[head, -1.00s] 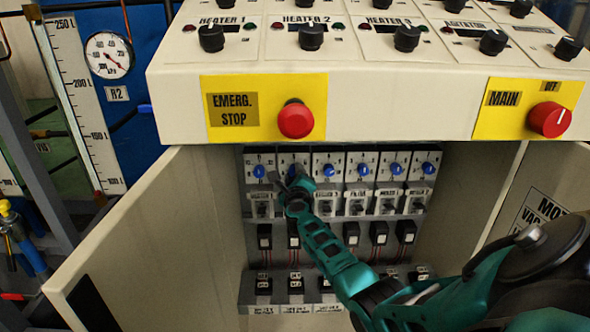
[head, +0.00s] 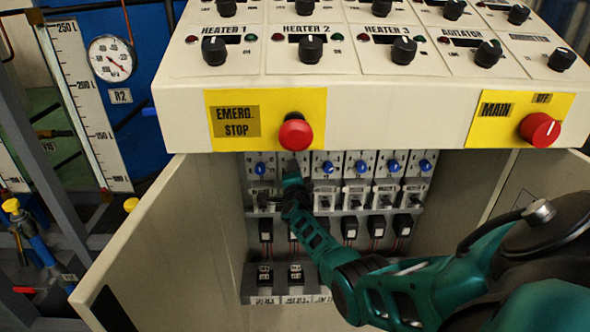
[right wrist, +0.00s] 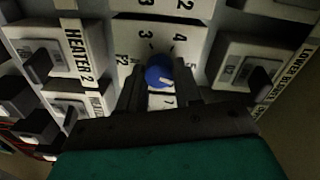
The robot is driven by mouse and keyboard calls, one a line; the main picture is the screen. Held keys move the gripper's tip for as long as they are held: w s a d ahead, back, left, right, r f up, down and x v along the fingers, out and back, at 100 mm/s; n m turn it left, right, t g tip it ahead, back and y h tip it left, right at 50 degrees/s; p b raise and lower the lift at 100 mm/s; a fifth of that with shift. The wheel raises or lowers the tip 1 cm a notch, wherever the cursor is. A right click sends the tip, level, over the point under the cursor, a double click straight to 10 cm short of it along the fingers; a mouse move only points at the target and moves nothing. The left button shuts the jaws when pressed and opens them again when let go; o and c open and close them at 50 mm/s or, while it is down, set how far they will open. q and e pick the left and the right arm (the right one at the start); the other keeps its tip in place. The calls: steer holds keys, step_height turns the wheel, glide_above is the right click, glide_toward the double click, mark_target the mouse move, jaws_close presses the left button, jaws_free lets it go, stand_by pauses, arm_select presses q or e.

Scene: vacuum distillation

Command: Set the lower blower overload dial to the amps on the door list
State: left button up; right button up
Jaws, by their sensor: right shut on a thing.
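A blue overload dial (right wrist: 159,72) with a white mark and a scale showing 2, 3, 4 and 5 sits between the fingers of my right gripper (right wrist: 160,85), which is shut on it. The mark points to the lower right; its exact setting is unclear. In the head view my right gripper (head: 292,180) is at the second column and hides this dial. A LOWER BLOWER label (right wrist: 290,78) is right of the dial in the wrist view, with a HEATER 2 label (right wrist: 80,45) to the left. My left gripper is out of view.
Other blue dials (head: 328,166) line the top row, with switches (head: 355,196) beneath. The open left door (head: 150,240) and right door (head: 570,175) flank the opening. The console overhangs it, with a red emergency stop (head: 295,134) and MAIN knob (head: 540,129).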

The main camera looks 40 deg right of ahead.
arm_select(q)
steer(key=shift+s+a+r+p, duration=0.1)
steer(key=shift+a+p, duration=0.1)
steer(key=shift+p, duration=0.15)
arm_select(e)
steer(key=shift+n, duration=1.6)
steer(key=o, duration=1)
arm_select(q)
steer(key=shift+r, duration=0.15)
arm_select(e)
steer(key=shift+o, duration=0.2)
arm_select(q)
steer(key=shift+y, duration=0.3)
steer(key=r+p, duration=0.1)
steer(key=p, duration=0.1)
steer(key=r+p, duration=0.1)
steer(key=p, duration=0.1)
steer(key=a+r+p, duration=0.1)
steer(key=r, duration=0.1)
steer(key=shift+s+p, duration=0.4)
arm_select(e)
steer(key=v, duration=1.3)
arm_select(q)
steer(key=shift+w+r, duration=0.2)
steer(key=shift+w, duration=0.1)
arm_select(e)
steer(key=shift+w, duration=0.1)
